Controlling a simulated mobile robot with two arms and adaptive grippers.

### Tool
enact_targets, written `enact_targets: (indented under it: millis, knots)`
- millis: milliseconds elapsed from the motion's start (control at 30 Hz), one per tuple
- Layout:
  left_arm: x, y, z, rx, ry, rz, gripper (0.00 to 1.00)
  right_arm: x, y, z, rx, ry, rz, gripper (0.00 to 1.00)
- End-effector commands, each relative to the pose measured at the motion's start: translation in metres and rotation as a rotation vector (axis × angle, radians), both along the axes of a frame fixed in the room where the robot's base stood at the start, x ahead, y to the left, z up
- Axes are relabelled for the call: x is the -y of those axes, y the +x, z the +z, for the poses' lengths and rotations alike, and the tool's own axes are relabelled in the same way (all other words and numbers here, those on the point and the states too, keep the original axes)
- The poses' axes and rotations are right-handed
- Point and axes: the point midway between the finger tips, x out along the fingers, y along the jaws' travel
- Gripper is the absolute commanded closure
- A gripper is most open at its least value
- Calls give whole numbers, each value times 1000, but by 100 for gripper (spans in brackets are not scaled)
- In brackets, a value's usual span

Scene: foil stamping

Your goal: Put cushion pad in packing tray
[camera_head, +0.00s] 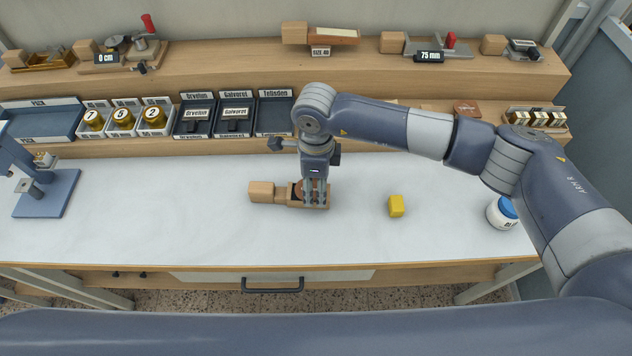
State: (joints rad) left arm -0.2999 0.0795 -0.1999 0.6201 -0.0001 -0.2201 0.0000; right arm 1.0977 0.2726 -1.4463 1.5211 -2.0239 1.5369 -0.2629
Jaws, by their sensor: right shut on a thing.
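My right gripper (314,198) points straight down at the middle of the white worktop. It is shut on a wooden piece (325,199), which has a pale block at its left end and a reddish-brown part beside the fingers. The fingers hide part of it, and it looks to be at or very near the worktop. I cannot tell for sure which thing is the cushion pad or the packing tray. Black trays (193,127) with name labels stand on the low rear shelf. My left gripper is not in view.
A blue press-like device (47,193) stands at the far left. Numbered golden pots and several labelled wooden tools fill the rear shelves. The worktop left of centre is clear.

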Motion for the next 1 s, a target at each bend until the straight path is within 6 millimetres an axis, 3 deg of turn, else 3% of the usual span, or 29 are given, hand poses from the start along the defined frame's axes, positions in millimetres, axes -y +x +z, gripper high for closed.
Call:
enact_targets:
  millis: [267,300,367,733,967,1000]
  knots:
    - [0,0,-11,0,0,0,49,0,0,-8,1,-1,0,59]
    - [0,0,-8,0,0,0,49,0,0,-6,0,-1,0,40]
    - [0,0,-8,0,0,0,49,0,0,-6,0,-1,0,29]
    - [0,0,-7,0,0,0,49,0,0,-5,0,-1,-1,29]
    - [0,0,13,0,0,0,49,0,-1,4,-2,-1,-2,29]
    - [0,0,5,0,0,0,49,0,1,5,3,1,0,29]
